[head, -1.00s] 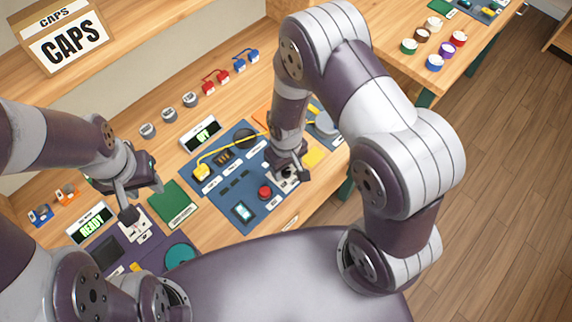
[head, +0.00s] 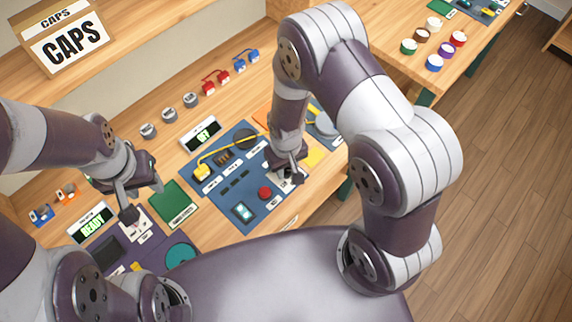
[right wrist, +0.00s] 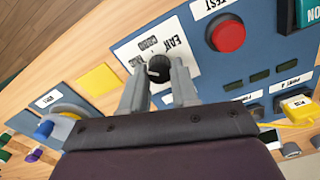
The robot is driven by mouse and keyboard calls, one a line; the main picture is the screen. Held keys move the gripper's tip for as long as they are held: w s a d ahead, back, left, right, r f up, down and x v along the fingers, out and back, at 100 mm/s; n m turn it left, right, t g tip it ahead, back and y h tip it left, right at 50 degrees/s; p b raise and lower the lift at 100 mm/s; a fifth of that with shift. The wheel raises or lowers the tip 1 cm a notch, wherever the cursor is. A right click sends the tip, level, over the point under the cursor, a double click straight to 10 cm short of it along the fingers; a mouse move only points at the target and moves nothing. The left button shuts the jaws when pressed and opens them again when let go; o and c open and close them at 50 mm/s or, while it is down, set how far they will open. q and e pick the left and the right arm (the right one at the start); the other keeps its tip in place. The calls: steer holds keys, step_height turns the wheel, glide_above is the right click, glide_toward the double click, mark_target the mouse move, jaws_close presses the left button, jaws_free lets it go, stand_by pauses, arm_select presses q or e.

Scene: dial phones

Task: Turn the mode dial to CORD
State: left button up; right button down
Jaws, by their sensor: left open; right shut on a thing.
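The mode dial (right wrist: 160,65) is a small black knob with a pale pointer mark, on a white label plate (right wrist: 140,48) in the right wrist view. The plate's print is upside down there, and I cannot read the dial's position surely. My right gripper (right wrist: 161,76) is shut on the knob, one finger on each side. In the head view the right gripper (head: 287,177) is over the front right of the blue panel (head: 226,196) and mostly covers the dial. My left gripper (head: 132,206) is open above a white plate on the purple panel at left.
A red button (right wrist: 228,36) sits beside the dial plate. A yellow cord (head: 228,148) crosses the panel's back. A green-lit display (head: 204,134) stands behind it, and another display (head: 92,224) reads READY. A green mat (head: 174,203) lies between the panels.

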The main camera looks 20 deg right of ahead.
mark_target(286, 170)
steer(key=m+p, duration=0.1)
steer(key=m, duration=0.3)
steer(key=shift+m, duration=2.5)
steer(key=c, duration=0.8)
jaws_free()
steer(key=shift+c, duration=0.2)
step_height(286, 170, up, 13)
steer(key=shift+f, duration=0.1)
